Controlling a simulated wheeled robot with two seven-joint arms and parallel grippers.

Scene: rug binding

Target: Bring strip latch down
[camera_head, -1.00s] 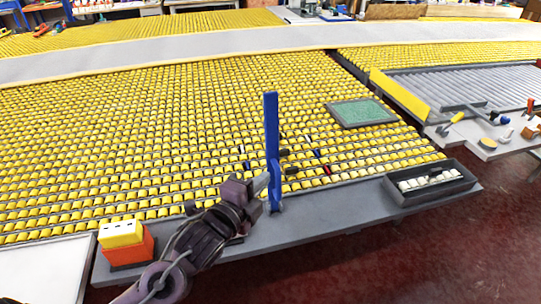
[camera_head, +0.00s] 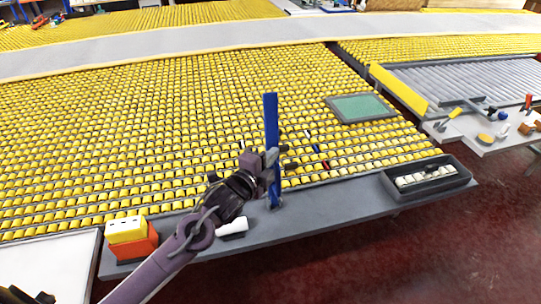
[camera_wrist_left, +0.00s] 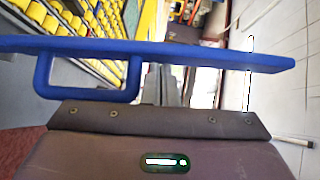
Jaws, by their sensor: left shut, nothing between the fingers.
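The strip latch is a tall blue bar (camera_head: 271,122) standing upright on the grey front ledge (camera_head: 330,203). My left gripper (camera_head: 270,158) is beside the bar, around its middle height, and overlaps it in the head view. In the left wrist view the blue bar (camera_wrist_left: 200,52) runs across the picture with a loop handle on its left part. The shut, empty left fingers (camera_wrist_left: 170,85) show partly behind the bar. I cannot tell whether they touch it. My right gripper is not in view.
Yellow rollers (camera_head: 150,130) cover the table behind the ledge. An orange and yellow box (camera_head: 130,240) and a white item (camera_head: 233,227) are on the ledge's left part. A dark tray (camera_head: 430,181) sits at its right end. A green panel (camera_head: 362,107) lies on the rollers.

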